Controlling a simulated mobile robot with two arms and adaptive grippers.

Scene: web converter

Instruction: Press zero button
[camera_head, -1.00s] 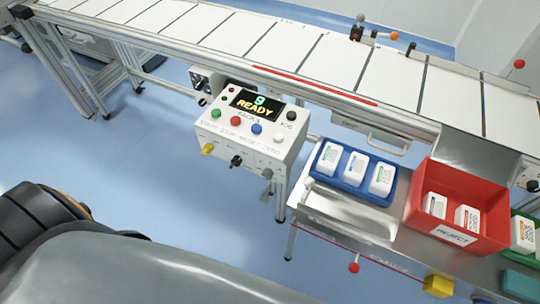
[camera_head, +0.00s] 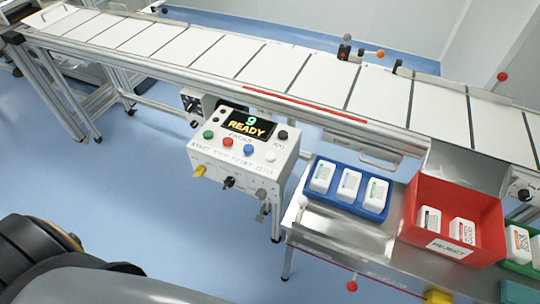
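A white control box (camera_head: 230,178) stands in front of the conveyor, left of centre. Its dark display (camera_head: 249,123) reads 9 and READY. Below it is a row of buttons: green (camera_head: 208,135), red (camera_head: 227,141), blue (camera_head: 248,149) and white (camera_head: 271,157). The lettering under the row is small and seems to end in ZERO below the white button. No gripper is in view, and nothing touches the buttons.
A conveyor (camera_head: 250,67) with white plates runs behind the box. On the steel bench to the right stand a blue tray (camera_head: 330,195) of bottles and a red REJECT bin (camera_head: 460,190). Open blue floor (camera_head: 110,185) lies left of the box. My own parts fill the lower left.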

